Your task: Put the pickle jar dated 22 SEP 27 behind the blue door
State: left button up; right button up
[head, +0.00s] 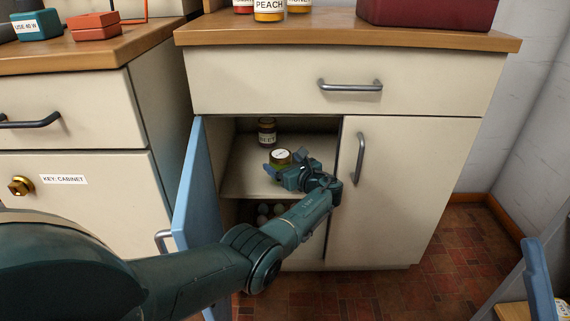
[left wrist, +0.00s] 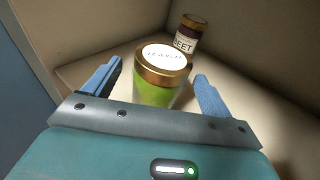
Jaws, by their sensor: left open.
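The blue door (head: 193,185) stands open on the left side of the lower cabinet. A pickle-green jar (head: 281,157) with a gold lid and white lid label stands upright on the shelf (head: 237,178) behind that doorway. In the left wrist view the same jar (left wrist: 157,78) sits between the two blue fingers; its lid writing is too small to read surely. My left gripper (head: 286,170) reaches into the cabinet and is open around the jar, with gaps visible beside it. My right gripper is out of view.
A dark beet jar (head: 267,132) stands further back on the shelf; its label shows in the left wrist view (left wrist: 184,42). Several round things (head: 268,210) lie below the shelf. A closed cream door (head: 410,185) bounds the opening's right. A peach jar (head: 269,8) stands on the counter.

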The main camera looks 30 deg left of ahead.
pick_arm(q)
jog(key=shift+r, duration=0.1)
jog(key=p+v, duration=0.3)
jog(key=v, duration=0.1)
jog(key=shift+r, duration=0.2)
jog(key=f+p+v, duration=0.1)
jog(key=p+v, duration=0.2)
jog(key=v, duration=0.4)
jog(key=shift+s+d+r, duration=0.2)
jog(key=shift+d+r, duration=0.1)
jog(key=shift+d, duration=0.2)
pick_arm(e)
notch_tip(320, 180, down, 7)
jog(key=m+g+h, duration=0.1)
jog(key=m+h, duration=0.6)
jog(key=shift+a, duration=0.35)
